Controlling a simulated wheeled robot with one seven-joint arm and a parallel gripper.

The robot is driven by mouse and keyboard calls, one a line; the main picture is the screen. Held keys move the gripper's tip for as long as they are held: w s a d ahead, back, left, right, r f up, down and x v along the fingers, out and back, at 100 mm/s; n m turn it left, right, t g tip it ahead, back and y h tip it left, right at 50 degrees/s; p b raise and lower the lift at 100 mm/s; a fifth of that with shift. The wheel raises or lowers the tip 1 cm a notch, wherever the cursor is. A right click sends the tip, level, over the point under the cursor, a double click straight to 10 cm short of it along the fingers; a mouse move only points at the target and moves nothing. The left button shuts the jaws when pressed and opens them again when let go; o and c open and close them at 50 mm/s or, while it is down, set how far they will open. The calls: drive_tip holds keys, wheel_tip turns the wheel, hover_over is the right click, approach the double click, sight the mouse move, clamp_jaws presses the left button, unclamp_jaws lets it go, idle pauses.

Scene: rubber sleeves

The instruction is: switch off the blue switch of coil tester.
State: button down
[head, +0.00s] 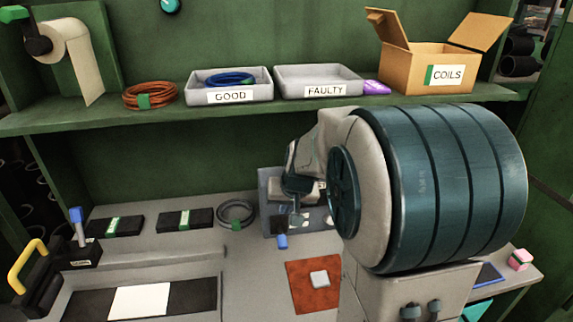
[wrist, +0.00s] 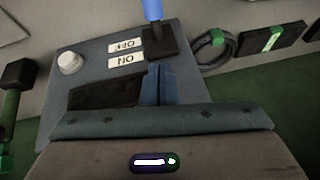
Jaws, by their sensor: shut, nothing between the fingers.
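The coil tester is a grey-blue panel box (head: 268,185) on the bench, partly hidden behind my arm; it also shows in the wrist view (wrist: 85,85). Its blue switch (head: 281,241) is at the front edge in the head view. In the wrist view the blue lever (wrist: 152,10) rises from a black base beside the OFF label (wrist: 125,45) and ON label (wrist: 127,62). The lever extends past the OFF side to the top edge, but its exact tilt is unclear. My gripper (wrist: 155,85) is shut and empty, close to the switch base; contact cannot be told.
A white knob (wrist: 69,62) is on the tester. A dark coil (head: 237,213) and black boxes (head: 185,220) lie left of it. Another blue-handled lever (head: 77,215) stands far left. A red mat (head: 300,297) lies in front. The shelf (head: 330,108) runs above.

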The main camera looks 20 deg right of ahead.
drive_tip(key=s+a+r+n+p, duration=0.1)
drive_tip(key=s+a+r+p, duration=0.2)
drive_tip(key=s+r+p, duration=0.4)
drive_tip(key=s+a+r+n+p, duration=0.1)
drive_tip(key=s+a+r+p, duration=0.2)
drive_tip(key=s+r+p, duration=0.5)
drive_tip(key=shift+s+a+r+g, duration=0.3)
drive_tip(key=shift+s+r, duration=0.75)
drive_tip(key=shift+r, duration=2.25)
drive_tip(key=shift+n+g, duration=0.4)
drive_tip(key=shift+n, duration=0.2)
drive_tip(key=s+f, duration=0.1)
drive_tip(key=s+a+f, duration=0.1)
drive_tip(key=s+f, duration=0.1)
drive_tip(key=shift+s+f+b, duration=0.15)
drive_tip(key=shift+s+b, duration=0.15)
